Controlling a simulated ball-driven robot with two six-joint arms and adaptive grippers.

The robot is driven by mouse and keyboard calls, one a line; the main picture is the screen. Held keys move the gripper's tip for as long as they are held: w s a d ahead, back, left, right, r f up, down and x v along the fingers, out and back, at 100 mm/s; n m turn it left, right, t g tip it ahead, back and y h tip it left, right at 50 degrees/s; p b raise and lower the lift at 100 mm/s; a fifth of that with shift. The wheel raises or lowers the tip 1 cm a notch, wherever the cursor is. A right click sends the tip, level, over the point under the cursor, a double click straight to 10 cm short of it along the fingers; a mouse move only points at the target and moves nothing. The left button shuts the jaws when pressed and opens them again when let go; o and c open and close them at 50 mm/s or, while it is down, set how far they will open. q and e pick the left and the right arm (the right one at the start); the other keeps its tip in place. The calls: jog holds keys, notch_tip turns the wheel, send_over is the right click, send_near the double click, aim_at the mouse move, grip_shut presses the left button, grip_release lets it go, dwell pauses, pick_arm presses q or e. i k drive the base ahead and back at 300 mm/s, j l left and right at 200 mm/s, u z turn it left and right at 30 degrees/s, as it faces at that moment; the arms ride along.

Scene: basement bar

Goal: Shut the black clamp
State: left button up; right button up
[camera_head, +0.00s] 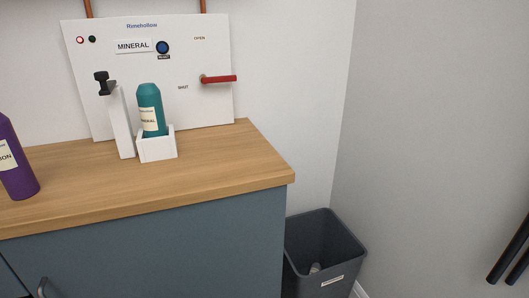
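The black clamp (105,84) sits at the top of a white upright post (122,125), in front of a white panel. Its black knob-like handle stands up above the clamp body. A teal bottle (150,105) stands upright in a small white holder (157,147) just right of the post. The clamp is beside the bottle's upper part, and a gap shows between them. Neither of my grippers can be made out in this view, and nothing is seen touching the clamp.
The panel (205,105) carries a red lever (220,78), pointing right between "OPEN" and "SHUT". A purple bottle (15,165) stands on the wooden counter (225,165). A dark bin (325,255) stands right of the cabinet. Dark rods (510,250) enter at right.

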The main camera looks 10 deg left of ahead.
aim_at(107, 87)
jog(key=k+j, duration=0.1)
jog(key=j, duration=0.25)
jog(key=k+j, duration=0.15)
jog(key=j, duration=0.25)
jog(key=k+j+z, duration=0.1)
jog(key=j, duration=0.25)
jog(key=k+j, duration=0.15)
jog(key=j, duration=0.2)
jog(key=k+j, duration=0.1)
jog(key=j, duration=0.25)
jog(key=k+j, duration=0.15)
jog(key=j, duration=0.25)
jog(key=k+j+z, duration=0.1)
jog(key=j, duration=0.25)
